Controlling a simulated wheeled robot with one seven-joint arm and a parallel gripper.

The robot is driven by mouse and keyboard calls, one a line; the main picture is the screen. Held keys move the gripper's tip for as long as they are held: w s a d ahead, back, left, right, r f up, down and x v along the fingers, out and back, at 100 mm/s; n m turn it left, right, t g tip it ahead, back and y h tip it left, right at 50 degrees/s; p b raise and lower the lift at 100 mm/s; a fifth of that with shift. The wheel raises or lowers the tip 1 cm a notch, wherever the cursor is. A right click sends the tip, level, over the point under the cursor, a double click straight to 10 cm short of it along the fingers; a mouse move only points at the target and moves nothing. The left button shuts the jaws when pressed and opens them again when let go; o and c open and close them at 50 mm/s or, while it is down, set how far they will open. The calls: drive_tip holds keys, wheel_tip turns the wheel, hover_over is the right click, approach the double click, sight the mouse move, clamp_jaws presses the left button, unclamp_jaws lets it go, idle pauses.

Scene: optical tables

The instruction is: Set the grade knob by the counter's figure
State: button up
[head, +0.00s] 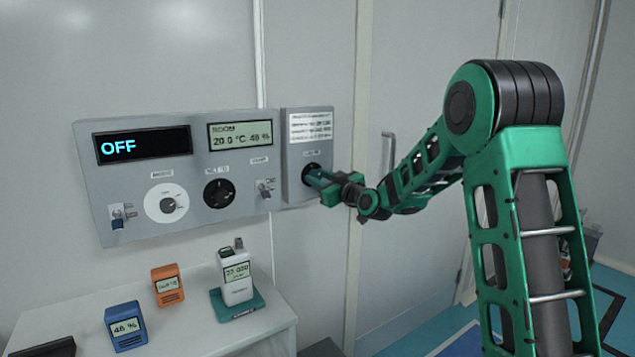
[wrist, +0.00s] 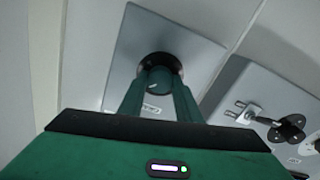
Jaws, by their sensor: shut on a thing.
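The grade knob appears to be the dark round knob (wrist: 160,62) on the small grey panel (head: 294,190) at the right; its label is too small to read. My gripper (head: 312,176) is shut on this knob, and its fingers (wrist: 158,88) cover much of it in the wrist view. A printed card (head: 310,127) with several lines sits above the knob. The counter (head: 236,278), a white handheld device, stands on a teal base on the table. Its display seems to read about 27 000, but the digits are blurred.
The large grey panel (head: 150,222) has an "OFF" display (head: 142,146), a room display (head: 240,135) with 20.0 °C and 46 %, a white dial (head: 166,203), a black knob (head: 219,193) and toggles. Blue (head: 126,326) and orange (head: 167,285) meters stand on the white table (head: 190,333).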

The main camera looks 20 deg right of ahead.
drive_tip(key=n, duration=0.4)
drive_tip(key=shift+f+n, duration=0.1)
drive_tip(key=shift+n, duration=0.2)
drive_tip(key=shift+a+f+n, duration=0.1)
drive_tip(key=shift+n, duration=1.8)
drive_tip(key=o, duration=1.1)
drive_tip(key=shift+c, duration=0.2)
drive_tip(key=v, duration=1)
drive_tip(key=shift+s, duration=0.4)
